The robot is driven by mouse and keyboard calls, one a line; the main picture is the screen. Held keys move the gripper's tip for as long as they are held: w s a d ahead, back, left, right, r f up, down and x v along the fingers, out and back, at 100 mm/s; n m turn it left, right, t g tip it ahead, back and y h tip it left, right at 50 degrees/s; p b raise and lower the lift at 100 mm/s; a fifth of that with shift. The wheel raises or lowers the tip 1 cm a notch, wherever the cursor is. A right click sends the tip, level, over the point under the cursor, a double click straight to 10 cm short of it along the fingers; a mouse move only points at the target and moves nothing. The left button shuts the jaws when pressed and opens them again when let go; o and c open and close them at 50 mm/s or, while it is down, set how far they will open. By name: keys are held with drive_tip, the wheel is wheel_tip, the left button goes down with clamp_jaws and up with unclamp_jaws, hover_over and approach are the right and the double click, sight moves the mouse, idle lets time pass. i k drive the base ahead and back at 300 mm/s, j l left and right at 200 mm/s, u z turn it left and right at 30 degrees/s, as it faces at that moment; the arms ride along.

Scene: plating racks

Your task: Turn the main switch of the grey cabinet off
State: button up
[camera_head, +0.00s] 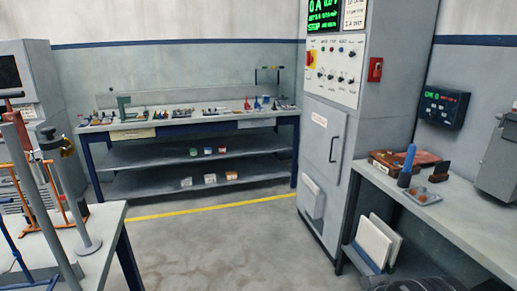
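The grey cabinet (322,165) stands upright right of centre, with its door handle on the front. A white control panel (333,67) fills its upper front. A red and yellow rotary switch (311,58), which looks like the main switch, sits at the panel's upper left edge. Its handle position is too small to tell. Small knobs and coloured buttons are beside it. Above the panel, a display (323,15) is lit with green digits. My gripper is not in view.
A red box (375,69) is on the cabinet's right side. A bench (450,213) with a blue-handled tool (408,166) stands at right, and a table (103,226) with upright stands at left. A long workbench (190,128) lines the back wall. The floor (215,245) before the cabinet is clear.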

sight(309, 59)
drive_tip(key=i+u, duration=0.3)
drive_tip(key=i, duration=1.9)
